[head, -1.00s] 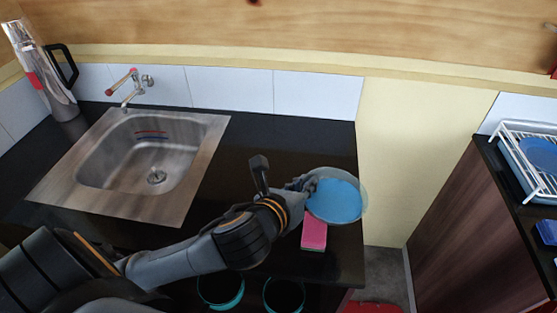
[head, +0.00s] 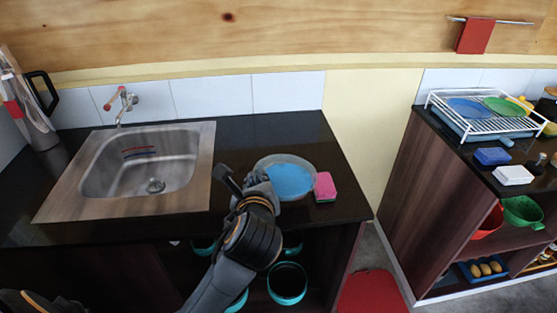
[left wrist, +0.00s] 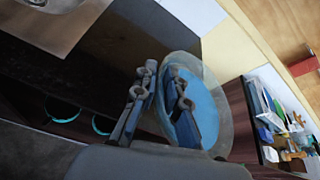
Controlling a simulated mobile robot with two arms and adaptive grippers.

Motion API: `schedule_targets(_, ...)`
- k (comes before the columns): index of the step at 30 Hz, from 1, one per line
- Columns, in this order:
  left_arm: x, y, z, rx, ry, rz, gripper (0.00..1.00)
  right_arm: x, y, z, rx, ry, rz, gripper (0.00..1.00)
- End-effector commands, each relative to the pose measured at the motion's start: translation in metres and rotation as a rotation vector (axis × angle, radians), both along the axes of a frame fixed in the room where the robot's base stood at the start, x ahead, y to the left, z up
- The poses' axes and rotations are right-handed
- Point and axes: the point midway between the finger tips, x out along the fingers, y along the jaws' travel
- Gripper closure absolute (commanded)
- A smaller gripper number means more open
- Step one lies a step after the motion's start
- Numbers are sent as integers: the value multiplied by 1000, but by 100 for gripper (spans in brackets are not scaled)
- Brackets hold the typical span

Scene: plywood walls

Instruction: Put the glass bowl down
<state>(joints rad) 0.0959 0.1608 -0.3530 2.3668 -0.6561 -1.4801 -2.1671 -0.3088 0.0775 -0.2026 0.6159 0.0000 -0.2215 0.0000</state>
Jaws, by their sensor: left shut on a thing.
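The glass bowl (head: 263,164) is clear, with a blue round area inside it, and is over the right part of the dark counter. I cannot tell whether its base touches the counter. My left gripper (head: 252,180) is shut on the bowl's near left rim. In the left wrist view the two fingers (left wrist: 161,72) pinch the edge of the bowl (left wrist: 226,82), which looks tilted there because the camera is rolled. My right gripper is not in view.
A pink sponge (head: 325,187) lies just right of the bowl. A steel sink (head: 203,180) is to the left, with a jug (head: 35,115) beyond it. Bare counter (head: 240,135) lies behind the bowl. A dish rack (head: 480,120) stands on the right-hand cabinet.

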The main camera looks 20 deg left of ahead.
Motion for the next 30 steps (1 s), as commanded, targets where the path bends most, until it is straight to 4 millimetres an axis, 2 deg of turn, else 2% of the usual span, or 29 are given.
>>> schedule_targets(3, -1, 13, -8, -14, -11, 137, 100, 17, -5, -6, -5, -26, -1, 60)
schedule_targets(7, -6, 25, -17, -17, -23, 264, 100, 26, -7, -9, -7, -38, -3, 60)
schedule_targets(11, -12, 30, -23, -15, -34, 344, 100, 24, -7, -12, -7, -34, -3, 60)
schedule_targets(16, -11, 37, -27, -12, -41, 387, 100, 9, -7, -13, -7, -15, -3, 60)
schedule_targets(20, 5, 53, -36, -9, -43, 392, 100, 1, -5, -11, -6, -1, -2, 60)
schedule_targets(26, 41, 85, -56, -10, -43, 390, 100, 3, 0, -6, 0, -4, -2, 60)
schedule_targets(28, 53, 96, -64, -10, -42, 390, 100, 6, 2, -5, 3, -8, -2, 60)
schedule_targets(30, 61, 103, -80, -10, -38, 389, 100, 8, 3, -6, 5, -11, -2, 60)
